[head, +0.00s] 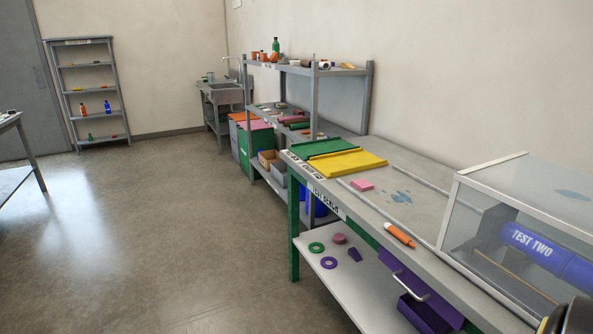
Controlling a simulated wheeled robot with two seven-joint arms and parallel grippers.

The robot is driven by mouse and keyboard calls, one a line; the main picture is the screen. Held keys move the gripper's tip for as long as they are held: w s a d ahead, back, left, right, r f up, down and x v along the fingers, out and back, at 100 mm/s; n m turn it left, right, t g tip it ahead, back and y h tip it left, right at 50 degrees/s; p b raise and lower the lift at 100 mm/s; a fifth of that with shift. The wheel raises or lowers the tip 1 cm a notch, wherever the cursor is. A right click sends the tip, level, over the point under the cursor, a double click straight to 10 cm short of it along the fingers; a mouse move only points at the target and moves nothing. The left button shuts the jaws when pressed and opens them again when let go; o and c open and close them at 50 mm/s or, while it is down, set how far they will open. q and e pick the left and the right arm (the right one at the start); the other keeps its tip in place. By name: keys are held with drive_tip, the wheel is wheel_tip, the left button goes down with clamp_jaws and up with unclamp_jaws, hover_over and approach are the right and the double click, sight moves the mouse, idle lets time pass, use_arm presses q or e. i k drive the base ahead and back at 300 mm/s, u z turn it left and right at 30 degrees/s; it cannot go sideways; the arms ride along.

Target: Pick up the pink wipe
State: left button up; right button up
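A small pink block-like piece, which looks like the pink wipe (362,186), lies flat on the grey top of the test bench (420,226). It is just in front of the yellow tray (345,166) and left of a blue wet-looking patch (402,197). Nothing covers it. Neither of my grippers can be made out in the head view.
An orange marker-like object (400,235) lies near the bench's front edge. A clear-walled box (520,225) with a blue "TEST TWO" pipe (548,256) stands at the right. A green tray (318,147) lies beyond the yellow one. Open floor (170,240) lies left of the bench.

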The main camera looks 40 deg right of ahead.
sight(362, 184)
drive_tip(key=z, duration=0.1)
drive_tip(key=i, duration=2)
drive_tip(key=z, duration=1.75)
drive_tip(key=i, duration=0.9)
drive_tip(key=z, duration=0.95)
